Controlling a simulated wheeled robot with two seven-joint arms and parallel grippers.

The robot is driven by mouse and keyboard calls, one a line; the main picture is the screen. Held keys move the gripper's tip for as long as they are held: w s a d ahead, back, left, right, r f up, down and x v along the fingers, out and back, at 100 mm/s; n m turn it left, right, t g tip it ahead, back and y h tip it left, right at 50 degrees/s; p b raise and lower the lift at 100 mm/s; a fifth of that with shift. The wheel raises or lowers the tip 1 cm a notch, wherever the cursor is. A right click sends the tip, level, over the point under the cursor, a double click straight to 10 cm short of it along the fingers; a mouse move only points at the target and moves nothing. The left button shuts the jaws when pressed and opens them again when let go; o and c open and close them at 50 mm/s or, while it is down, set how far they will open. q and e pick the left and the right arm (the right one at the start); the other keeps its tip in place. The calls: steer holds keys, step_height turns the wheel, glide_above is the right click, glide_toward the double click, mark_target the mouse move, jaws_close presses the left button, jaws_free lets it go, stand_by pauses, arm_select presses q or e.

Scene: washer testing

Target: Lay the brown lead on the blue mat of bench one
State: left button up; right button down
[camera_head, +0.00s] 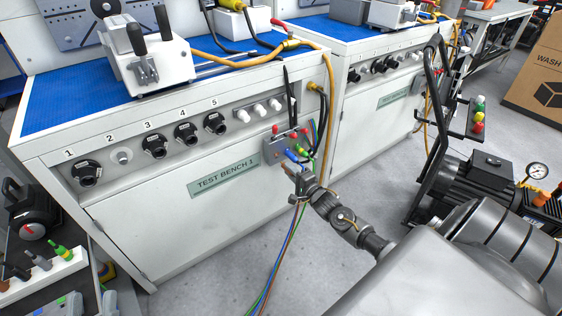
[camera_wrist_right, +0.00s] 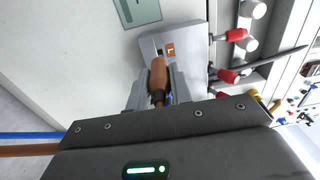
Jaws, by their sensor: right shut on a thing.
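My right gripper (camera_head: 290,178) is at the front of test bench one, just below the grey socket box (camera_head: 276,151). In the right wrist view, the right gripper (camera_wrist_right: 155,92) is shut on the brown lead's plug (camera_wrist_right: 158,74). The plug's tip overlaps the socket box (camera_wrist_right: 172,45); I cannot tell whether it is seated or apart. The brown lead (camera_wrist_right: 28,150) trails off to the left. The blue mat (camera_head: 62,98) covers the top of bench one (camera_head: 130,215), above and left of the gripper. My left gripper is not in view.
A white test fixture (camera_head: 150,68) with black handles stands on the mat. Yellow and black hoses cross the mat's right part. A blue plug (camera_head: 291,156) and a green plug sit close to the gripper. Blue and green leads hang towards the floor. Bare mat shows at the left.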

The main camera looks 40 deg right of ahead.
steer(key=shift+s, duration=0.25)
